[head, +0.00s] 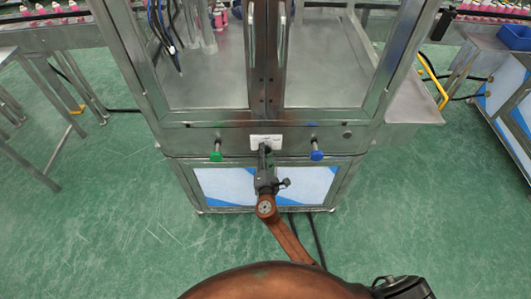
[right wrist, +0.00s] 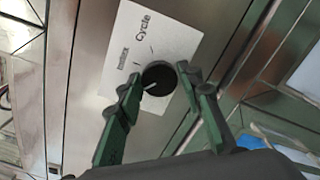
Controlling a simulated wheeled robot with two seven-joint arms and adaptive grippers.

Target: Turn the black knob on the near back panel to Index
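The black knob (right wrist: 158,77) sits on a white label plate (right wrist: 128,45) in the right wrist view. The plate carries the words Cycle and, to the left, what looks like Index. The knob's white line points to the lower left in that view, away from Cycle. My right gripper (right wrist: 158,80) has one green-and-black finger on each side of the knob, with the tips close to its edges; whether they touch it I cannot tell. In the head view the right gripper (head: 265,152) is at the plate (head: 266,141) and hides the knob. My left gripper is not in view.
A green knob (head: 216,152) and a blue knob (head: 317,154) stick out on either side of the plate, on the metal machine frame (head: 190,140). Glass doors stand above. The green floor (head: 120,220) is clear in front; a metal table (head: 40,40) stands at left.

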